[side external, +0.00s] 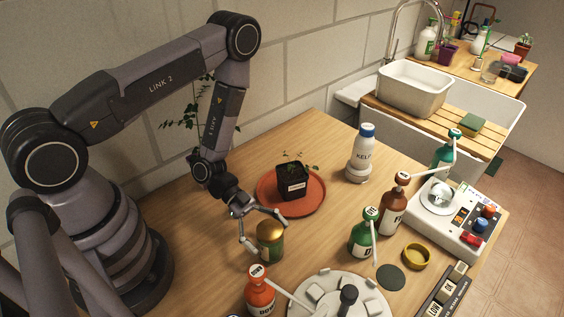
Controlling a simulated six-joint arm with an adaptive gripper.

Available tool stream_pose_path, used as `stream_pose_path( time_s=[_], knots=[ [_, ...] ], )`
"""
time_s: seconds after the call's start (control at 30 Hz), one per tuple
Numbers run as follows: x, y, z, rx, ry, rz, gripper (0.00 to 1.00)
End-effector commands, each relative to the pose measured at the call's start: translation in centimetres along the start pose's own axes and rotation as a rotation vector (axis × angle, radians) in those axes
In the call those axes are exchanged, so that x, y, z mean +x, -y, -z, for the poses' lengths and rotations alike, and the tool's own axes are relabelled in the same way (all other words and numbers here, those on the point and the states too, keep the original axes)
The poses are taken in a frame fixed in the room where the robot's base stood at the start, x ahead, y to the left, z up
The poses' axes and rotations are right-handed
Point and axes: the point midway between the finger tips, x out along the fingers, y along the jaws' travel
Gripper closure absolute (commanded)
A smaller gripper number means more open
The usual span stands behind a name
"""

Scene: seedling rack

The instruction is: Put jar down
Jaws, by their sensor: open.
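The jar (269,246) is green with a gold domed lid. It looks upright on the wooden table, in front of a terracotta saucer. My gripper (258,232) is open, with its fingers around the upper part of the jar, one on the left side and one near the lid at the back right. I cannot tell whether either finger touches the jar. The jar's underside is hidden.
A black seedling pot (292,183) stands on the terracotta saucer (312,207) behind the jar. An orange bottle (260,292) and a white round device (318,292) are in front. A green bottle (363,238) stands right; a white KELP bottle (361,158) stands farther back.

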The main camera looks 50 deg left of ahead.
Motion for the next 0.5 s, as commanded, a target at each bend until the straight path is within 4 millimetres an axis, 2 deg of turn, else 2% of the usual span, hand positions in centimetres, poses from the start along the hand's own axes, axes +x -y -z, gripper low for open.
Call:
stream_pose_path(
  time_s=[0.3,0.5],
  knots=[
    [-5.5,0.1,0.0,-0.002,-0.001,0.007,0.16],
    [-7.3,0.7,-0.1,0.009,0.035,0.012,0.16]
  ],
)
